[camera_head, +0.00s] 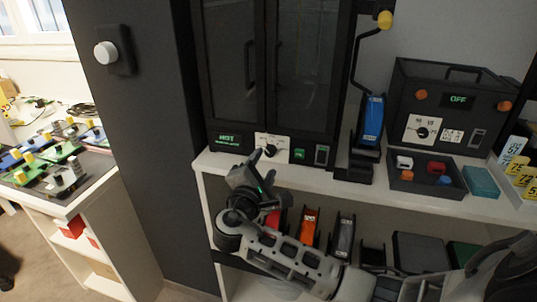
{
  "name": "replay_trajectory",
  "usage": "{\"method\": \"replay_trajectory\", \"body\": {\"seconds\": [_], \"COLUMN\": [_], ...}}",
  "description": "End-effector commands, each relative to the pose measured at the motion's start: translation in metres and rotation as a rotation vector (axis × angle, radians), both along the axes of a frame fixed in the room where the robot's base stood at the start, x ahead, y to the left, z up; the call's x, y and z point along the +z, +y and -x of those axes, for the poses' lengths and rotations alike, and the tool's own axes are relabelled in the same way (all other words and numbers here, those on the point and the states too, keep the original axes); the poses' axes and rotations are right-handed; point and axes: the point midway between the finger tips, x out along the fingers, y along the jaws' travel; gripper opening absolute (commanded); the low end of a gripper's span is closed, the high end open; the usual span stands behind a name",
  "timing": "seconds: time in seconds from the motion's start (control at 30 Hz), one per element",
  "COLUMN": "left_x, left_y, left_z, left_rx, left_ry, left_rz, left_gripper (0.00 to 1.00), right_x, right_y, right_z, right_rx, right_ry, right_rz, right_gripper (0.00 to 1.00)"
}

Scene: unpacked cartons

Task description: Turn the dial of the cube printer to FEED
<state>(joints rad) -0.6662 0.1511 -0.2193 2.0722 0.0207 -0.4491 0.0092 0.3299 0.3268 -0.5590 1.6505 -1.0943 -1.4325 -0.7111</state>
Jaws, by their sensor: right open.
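A tall black cabinet (236,62) with two dark glass doors stands on the white shelf. Its front strip has a green-lit display (228,139) that seems to read HOT. Beside that is a white dial plate (280,145) with a dark round knob (270,150). A black box (452,82) at the right has a display reading OFF (458,100) and its own dial (422,132). I cannot tell which is the cube printer. My right gripper (262,169) is open, just below the cabinet's knob; contact is unclear. My left gripper is out of view.
A crank with a yellow knob (384,19) and a blue block (373,118) stand between cabinet and box. A tray of coloured cubes (428,184) sits before the box. Coloured items (309,226) stand on the lower shelf behind my arm. A dark pillar (130,140) is left.

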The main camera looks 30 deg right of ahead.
Motion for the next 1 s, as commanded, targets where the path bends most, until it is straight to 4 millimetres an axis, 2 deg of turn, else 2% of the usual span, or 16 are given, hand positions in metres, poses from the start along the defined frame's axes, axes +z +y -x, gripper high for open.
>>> {"method": "replay_trajectory", "body": {"seconds": [0.1,0.3,0.67,0.83,1.0], "left_x": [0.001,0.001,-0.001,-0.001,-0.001], "left_y": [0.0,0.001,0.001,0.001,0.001], "left_z": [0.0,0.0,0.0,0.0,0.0], "left_rx": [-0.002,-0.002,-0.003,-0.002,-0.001], "left_ry": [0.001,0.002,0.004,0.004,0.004], "left_rz": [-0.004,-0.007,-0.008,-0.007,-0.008], "left_gripper": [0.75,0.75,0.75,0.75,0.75], "right_x": [0.001,0.0,-0.001,-0.001,-0.001], "right_y": [-0.017,-0.033,-0.036,-0.036,-0.036], "right_z": [-0.014,-0.028,-0.031,-0.031,-0.031], "right_rx": [-0.001,-0.001,0.001,0.001,0.001], "right_ry": [0.0,0.001,0.0,0.0,-0.001], "right_rz": [0.003,0.0,-0.002,-0.002,-0.003], "right_gripper": [0.48,0.48,0.48,0.04,0.03]}}
